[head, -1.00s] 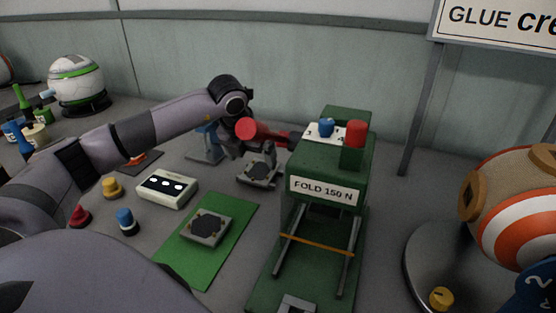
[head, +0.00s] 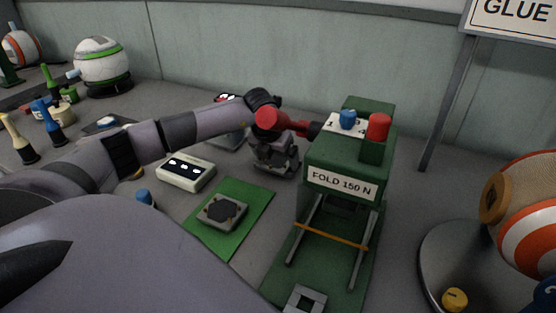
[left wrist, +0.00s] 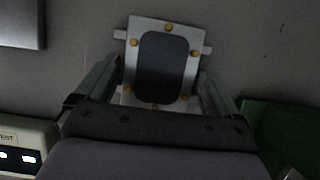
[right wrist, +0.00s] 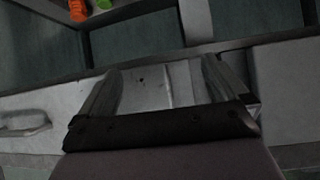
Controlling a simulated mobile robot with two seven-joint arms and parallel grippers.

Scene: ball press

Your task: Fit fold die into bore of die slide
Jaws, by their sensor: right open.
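My left gripper (head: 275,158) is low over a grey die block at the back left of the green press. In the left wrist view, its open fingers (left wrist: 160,75) stand either side of this pale block (left wrist: 198,42), which has a dark rounded pad and several gold studs. I cannot tell whether they touch it. A similar grey block with a dark pad (head: 223,212) lies on the green mat. I cannot tell which is the fold die. A grey piece with a square opening (head: 304,299), possibly the die slide, sits at the press's front. My right gripper (right wrist: 160,75) is open and empty.
The green press (head: 340,180) labelled FOLD 150 N has two rails and an orange band. A white box (head: 186,172) stands left of the green mat (head: 250,205). A large striped ball (head: 530,215) is at the right. Grey table shows between mat and press.

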